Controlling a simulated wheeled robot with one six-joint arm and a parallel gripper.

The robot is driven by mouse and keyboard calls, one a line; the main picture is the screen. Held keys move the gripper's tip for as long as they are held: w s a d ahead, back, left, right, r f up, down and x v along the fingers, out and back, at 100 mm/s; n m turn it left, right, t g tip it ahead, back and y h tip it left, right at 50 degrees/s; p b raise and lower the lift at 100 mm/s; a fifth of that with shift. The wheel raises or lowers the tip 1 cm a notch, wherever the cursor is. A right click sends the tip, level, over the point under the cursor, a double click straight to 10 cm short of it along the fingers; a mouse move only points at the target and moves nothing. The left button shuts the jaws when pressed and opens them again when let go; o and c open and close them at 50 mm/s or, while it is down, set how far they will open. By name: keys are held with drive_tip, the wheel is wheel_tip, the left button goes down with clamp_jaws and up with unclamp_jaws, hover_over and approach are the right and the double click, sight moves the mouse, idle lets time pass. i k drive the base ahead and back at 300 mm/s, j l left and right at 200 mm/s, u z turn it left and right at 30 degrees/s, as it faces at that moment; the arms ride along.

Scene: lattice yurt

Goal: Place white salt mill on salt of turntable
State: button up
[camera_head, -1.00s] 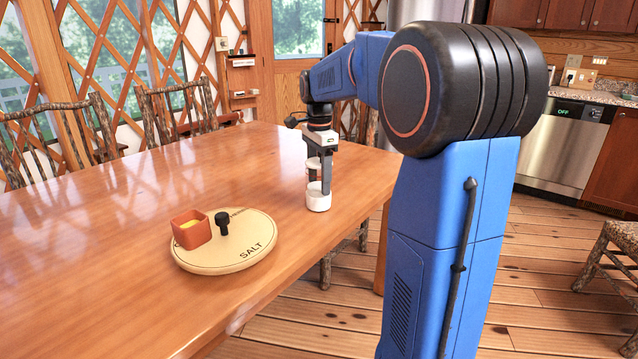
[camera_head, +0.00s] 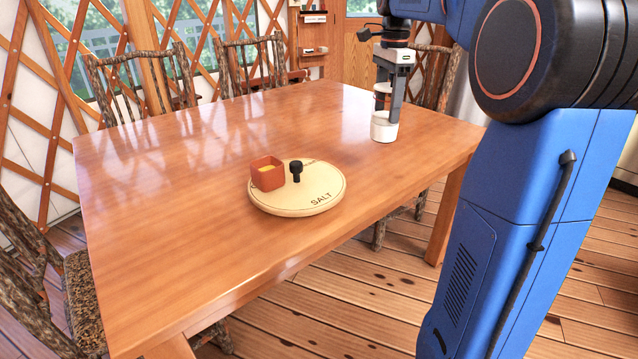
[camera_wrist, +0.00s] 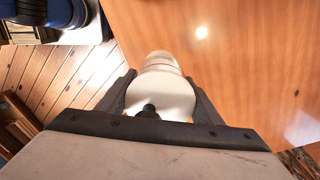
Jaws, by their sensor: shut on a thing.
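The white salt mill (camera_head: 384,127) is upright at the far right part of the table. My gripper (camera_head: 388,108) is shut on it from above. The wrist view shows the white mill (camera_wrist: 160,88) between both fingers, with a small black knob in front. I cannot tell if its base touches the table. The round, pale turntable (camera_head: 283,207) lies on the table to the left of and nearer than the mill. The word SALT is on its near right part, which is bare. A black knob (camera_head: 296,171) stands at its middle.
The wooden table (camera_head: 180,230) is otherwise clear. Twig chairs (camera_head: 140,85) stand around it. The table's right edge is close to the mill.

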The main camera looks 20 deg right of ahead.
sight(314, 193)
drive_tip(key=k+j, duration=0.1)
drive_tip(key=j, duration=0.3)
drive_tip(key=k+j, duration=0.1)
drive_tip(key=j, duration=0.3)
drive_tip(key=k+j, duration=0.1)
drive_tip(key=j, duration=0.3)
